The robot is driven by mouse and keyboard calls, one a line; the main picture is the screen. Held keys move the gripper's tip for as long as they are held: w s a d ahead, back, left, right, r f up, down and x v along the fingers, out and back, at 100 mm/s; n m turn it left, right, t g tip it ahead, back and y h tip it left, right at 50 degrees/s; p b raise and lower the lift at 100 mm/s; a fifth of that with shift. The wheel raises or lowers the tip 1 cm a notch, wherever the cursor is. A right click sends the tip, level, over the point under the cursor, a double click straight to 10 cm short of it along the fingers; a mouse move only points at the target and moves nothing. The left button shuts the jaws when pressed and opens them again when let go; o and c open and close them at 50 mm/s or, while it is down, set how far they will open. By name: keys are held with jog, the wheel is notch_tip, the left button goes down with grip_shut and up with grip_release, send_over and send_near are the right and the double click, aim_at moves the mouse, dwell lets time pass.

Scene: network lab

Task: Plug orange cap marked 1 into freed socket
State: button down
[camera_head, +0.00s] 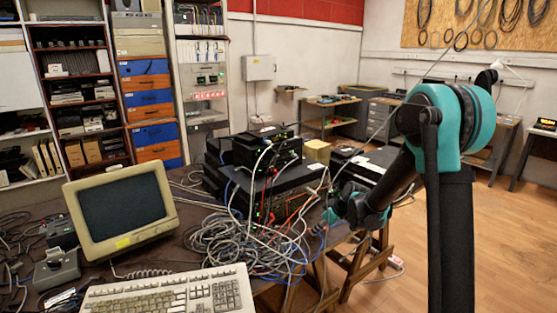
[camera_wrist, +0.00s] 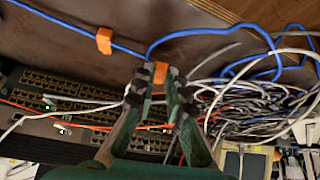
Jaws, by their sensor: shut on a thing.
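In the wrist view my gripper (camera_wrist: 160,78) is shut on an orange cap (camera_wrist: 161,68), which sits between the two fingertips. A blue cable leads away from close to this cap. A second orange cap (camera_wrist: 104,40) is on a blue cable to the upper left, apart from my gripper. No number is readable on either cap. The network switch (camera_wrist: 62,92), with rows of ports, lies left of and below the fingertips. I cannot tell which socket is free. In the head view my gripper (camera_head: 328,216) is small and partly lost among cables beside the device stack (camera_head: 266,150).
A tangle of grey cables (camera_head: 235,238) covers the table front. Orange and white cables cross the switch in the wrist view. A monitor (camera_head: 122,207) and keyboard (camera_head: 172,290) stand left on the table. Open floor (camera_head: 510,220) lies to the right.

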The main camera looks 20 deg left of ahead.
jog(key=shift+r, duration=1.25)
jog(key=c, duration=2.3)
grip_release()
grip_shut()
